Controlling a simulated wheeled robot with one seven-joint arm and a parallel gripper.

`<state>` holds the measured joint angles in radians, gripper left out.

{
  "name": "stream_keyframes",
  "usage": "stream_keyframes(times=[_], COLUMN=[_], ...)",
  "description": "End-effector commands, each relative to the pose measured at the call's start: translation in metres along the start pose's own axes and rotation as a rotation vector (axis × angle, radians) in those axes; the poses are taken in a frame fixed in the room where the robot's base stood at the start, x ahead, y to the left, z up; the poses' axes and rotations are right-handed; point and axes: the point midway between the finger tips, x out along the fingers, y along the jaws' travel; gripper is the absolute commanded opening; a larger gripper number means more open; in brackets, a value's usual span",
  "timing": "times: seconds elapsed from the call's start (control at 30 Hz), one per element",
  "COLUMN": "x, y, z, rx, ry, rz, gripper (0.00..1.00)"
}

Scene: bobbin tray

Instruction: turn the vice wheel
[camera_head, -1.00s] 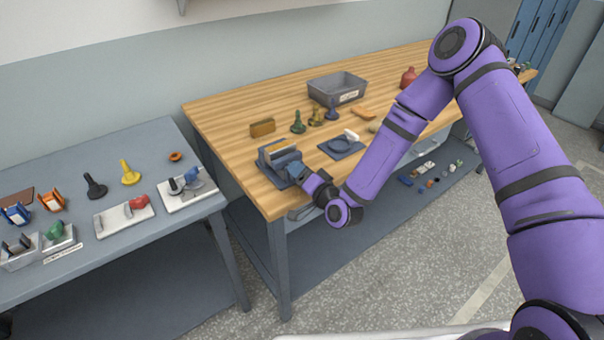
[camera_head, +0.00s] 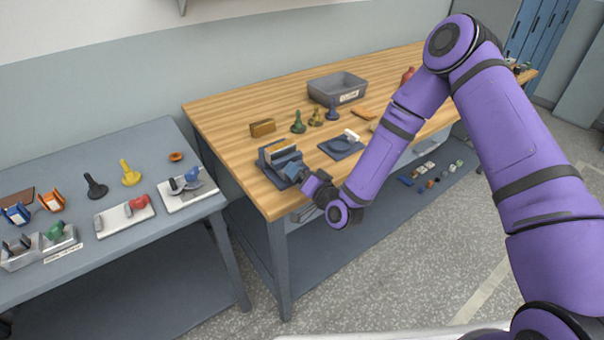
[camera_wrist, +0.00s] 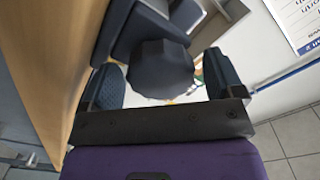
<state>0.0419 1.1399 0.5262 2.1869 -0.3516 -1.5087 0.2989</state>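The blue-grey vice (camera_head: 272,166) stands at the near left corner of the wooden bench, with a wood-coloured piece (camera_head: 280,148) between its jaws. Its dark, lobed wheel (camera_wrist: 160,70) shows in the wrist view. My gripper (camera_head: 296,173) is at the vice's front right side. In the wrist view my gripper (camera_wrist: 165,80) has its fingers apart, one on each side of the wheel. A narrow gap shows at the right finger; whether the left finger touches the wheel I cannot tell. In the head view my gripper and wrist largely hide the wheel.
A blue plate fixture (camera_head: 342,147) with a white-handled part lies right of the vice. Several small pieces (camera_head: 298,123) and a grey bin (camera_head: 337,87) stand behind. A grey side table (camera_head: 130,150) with trays and parts is at left.

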Motion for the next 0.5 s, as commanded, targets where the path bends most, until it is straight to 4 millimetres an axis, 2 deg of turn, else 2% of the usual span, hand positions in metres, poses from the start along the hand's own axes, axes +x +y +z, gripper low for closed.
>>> stream_keyframes(times=[0.3, 0.5], x=[-0.002, -0.027], y=[-0.001, 0.000], z=[-0.001, -0.001], rx=[0.000, 0.001], ry=[0.002, 0.000], rz=[-0.001, 0.000], gripper=[0.86, 0.86])
